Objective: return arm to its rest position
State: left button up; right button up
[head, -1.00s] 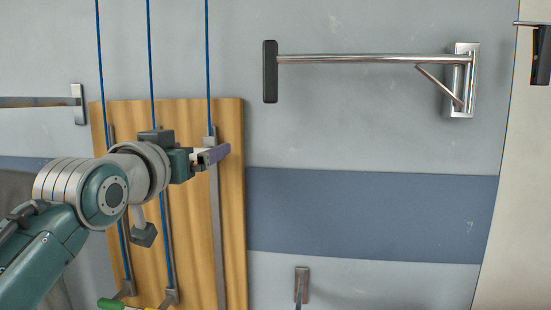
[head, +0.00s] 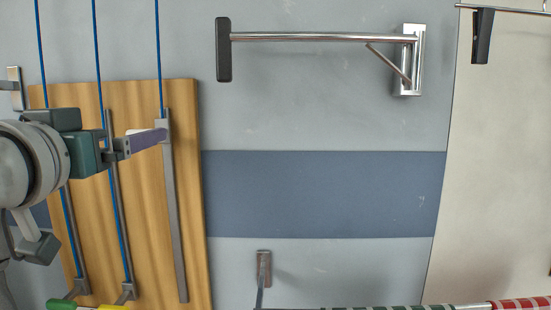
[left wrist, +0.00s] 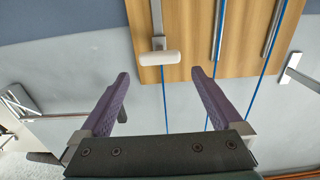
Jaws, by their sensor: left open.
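My left gripper (head: 150,138) is in front of the wooden board at the left of the head view, with its purple fingers near the top of the right-hand metal rail. In the left wrist view my left gripper (left wrist: 157,76) is open, with two purple fingers wide apart and nothing between them. A white handle-like end (left wrist: 160,57) on a metal bar lies just beyond the fingertips. I cannot tell whether a finger touches it. My right gripper is not in view.
The wooden board (head: 190,200) has blue cords and metal rails. A chrome wall bracket (head: 320,37) with a black end juts out at the upper right. A small bracket (head: 263,270) is lower down. A striped bar (head: 450,307) crosses the lower right edge. The blue band (head: 330,190) is clear wall.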

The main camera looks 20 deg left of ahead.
pick_arm(q)
jog(key=s+d+f+m+g+h, duration=0.1)
jog(key=s+d+f+g+h, duration=0.1)
jog(key=s+d+f+g, duration=0.45)
jog(key=s+d+f+m+g+h, duration=0.1)
jog(key=s+f+m, duration=0.15)
jog(key=f, duration=0.75)
jog(key=s+d+f+g+h, duration=0.1)
jog(key=s+d+f+g, duration=0.2)
jog(key=s, duration=0.5)
jog(key=s+d+f+g, duration=0.1)
jog(key=s+f+g, duration=0.2)
jog(key=s+f, duration=0.35)
notch_tip(320, 180, up, 16)
jog(key=s+m+p, duration=0.1)
jog(key=s+p, duration=0.1)
jog(key=p, duration=1.3)
jog(key=shift+r, duration=0.25)
jog(key=shift+s+f+g, duration=0.1)
jog(key=shift+g, duration=0.15)
